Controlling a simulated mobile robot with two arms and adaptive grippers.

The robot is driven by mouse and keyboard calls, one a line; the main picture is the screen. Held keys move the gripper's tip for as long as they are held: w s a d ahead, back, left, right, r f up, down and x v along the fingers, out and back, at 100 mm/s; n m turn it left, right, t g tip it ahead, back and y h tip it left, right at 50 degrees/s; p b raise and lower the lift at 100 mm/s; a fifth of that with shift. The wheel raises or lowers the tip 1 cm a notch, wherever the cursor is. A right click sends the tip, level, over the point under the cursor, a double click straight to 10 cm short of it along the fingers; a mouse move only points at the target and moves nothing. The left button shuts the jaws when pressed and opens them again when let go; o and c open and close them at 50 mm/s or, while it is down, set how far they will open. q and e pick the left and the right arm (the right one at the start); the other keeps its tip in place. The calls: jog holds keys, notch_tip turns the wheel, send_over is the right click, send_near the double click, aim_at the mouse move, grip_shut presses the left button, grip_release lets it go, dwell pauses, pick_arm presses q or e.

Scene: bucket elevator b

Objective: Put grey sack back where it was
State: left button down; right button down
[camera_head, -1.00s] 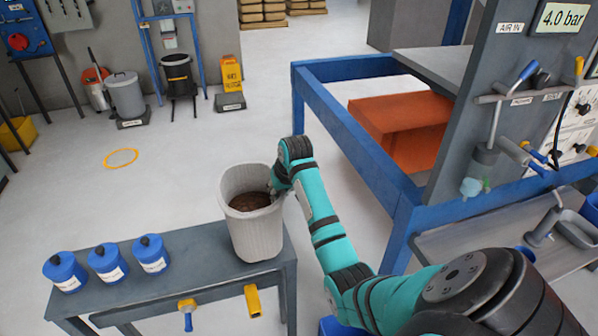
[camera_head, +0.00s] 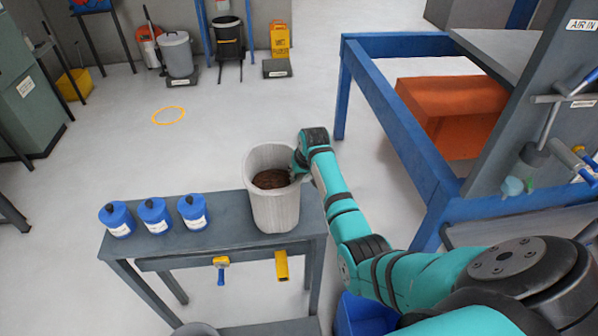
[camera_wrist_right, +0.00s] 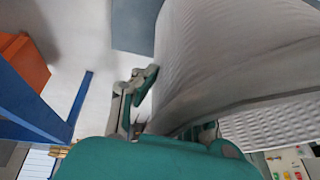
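The grey sack (camera_head: 274,207) is a pale, ribbed, open-topped sack with dark brown contents. It is upright at the right end of the grey bench (camera_head: 228,236). Whether its base touches the bench or hangs just above it, I cannot tell. My right gripper (camera_head: 298,166) is at the sack's right rim and appears shut on it. In the right wrist view the sack (camera_wrist_right: 230,60) fills the upper right, with one finger of my right gripper (camera_wrist_right: 150,105) against its side. The other finger is mostly hidden. My left gripper is not in view.
Three blue jars (camera_head: 155,216) stand left of the sack on the bench. A blue frame (camera_head: 400,120) with an orange chute (camera_head: 455,105) stands to the right. A yellow ring (camera_head: 169,115) marks open floor behind. A blue bin (camera_head: 362,315) is below my right arm.

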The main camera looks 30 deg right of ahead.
jog(key=c, duration=1.8)
grip_release()
jog(key=o, duration=0.3)
jog(key=shift+s+r, duration=0.1)
jog(key=shift+r, duration=0.05)
jog(key=b+v, duration=0.2)
jog(key=v, duration=1)
jog(key=shift+a, duration=0.1)
